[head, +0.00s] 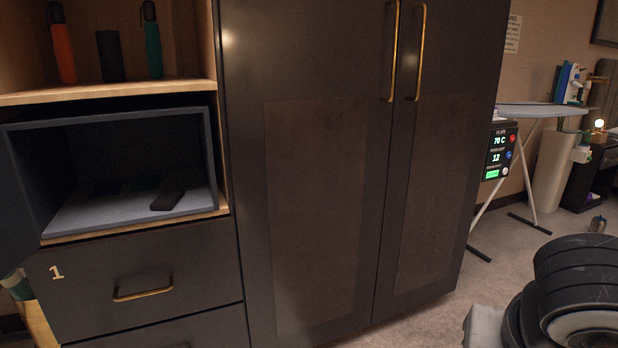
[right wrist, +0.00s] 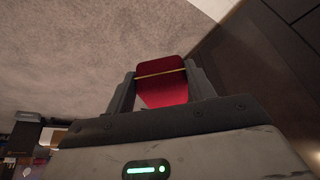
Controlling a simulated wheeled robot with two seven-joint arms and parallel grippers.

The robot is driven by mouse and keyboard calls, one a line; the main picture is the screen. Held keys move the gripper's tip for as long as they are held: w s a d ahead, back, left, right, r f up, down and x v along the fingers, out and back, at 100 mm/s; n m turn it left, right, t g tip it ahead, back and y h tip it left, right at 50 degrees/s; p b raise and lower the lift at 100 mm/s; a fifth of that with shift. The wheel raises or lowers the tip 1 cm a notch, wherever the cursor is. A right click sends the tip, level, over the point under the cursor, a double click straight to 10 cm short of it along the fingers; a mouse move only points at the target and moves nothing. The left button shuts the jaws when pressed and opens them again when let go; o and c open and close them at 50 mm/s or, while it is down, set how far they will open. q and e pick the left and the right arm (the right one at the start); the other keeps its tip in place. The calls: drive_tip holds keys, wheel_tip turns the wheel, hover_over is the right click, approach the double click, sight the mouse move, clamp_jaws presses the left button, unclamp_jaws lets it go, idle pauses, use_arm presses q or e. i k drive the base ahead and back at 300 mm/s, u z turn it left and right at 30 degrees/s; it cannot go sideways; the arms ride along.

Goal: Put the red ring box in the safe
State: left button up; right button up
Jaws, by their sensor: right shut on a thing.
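The red ring box (right wrist: 162,84), red with a thin gold band across it, is between the fingers of my right gripper (right wrist: 162,88) in the right wrist view. The gripper is shut on it and holds it over the carpet. The safe (head: 218,165) stands open in the cabinet at the left of the head view, its door swung out to the left. A dark flat object (head: 168,200) lies on its pale floor; the back inside is dark. In the head view only part of my right arm shows at the lower right, and neither gripper shows there.
A shelf (head: 110,92) above the safe holds several bottles. A drawer (head: 140,280) marked 1 is shut below it. Tall dark cabinet doors (head: 330,160) are closed in the middle. An ironing board (head: 535,109) stands at the right, with bare carpet (head: 500,250) before it.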

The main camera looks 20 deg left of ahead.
sight(107, 211)
drive_tip(key=u, duration=2.65)
drive_tip(key=i, duration=1)
